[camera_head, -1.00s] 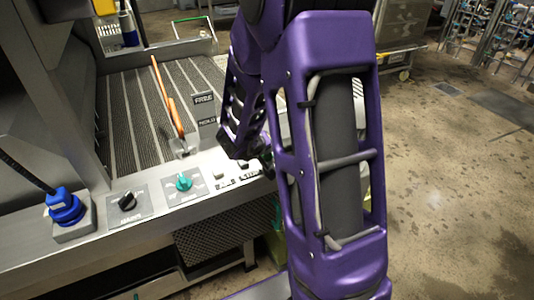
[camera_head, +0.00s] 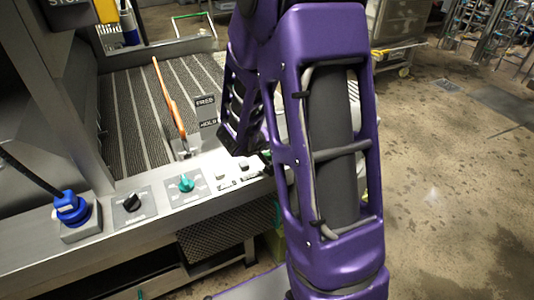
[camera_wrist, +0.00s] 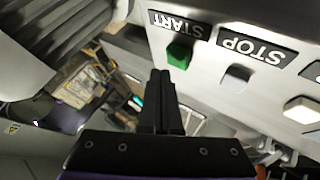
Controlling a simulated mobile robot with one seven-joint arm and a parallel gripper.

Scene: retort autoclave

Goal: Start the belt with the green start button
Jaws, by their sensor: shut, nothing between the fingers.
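The green start button (camera_wrist: 179,54) shows in the wrist view under an upside-down START label (camera_wrist: 180,24) on a pale panel. My gripper (camera_wrist: 161,76) is shut and empty. Its tips are just below and left of the green button in that picture, with a small gap between them. A grey stop button (camera_wrist: 237,75) lies to the right under a STOP label (camera_wrist: 258,47). In the head view my arm hides the gripper's fingertips and the green button.
In the head view the front panel carries a green rotary knob (camera_head: 187,184), a black knob (camera_head: 131,203) and a blue plug (camera_head: 71,209). Another pale button (camera_wrist: 303,110) sits right of STOP.

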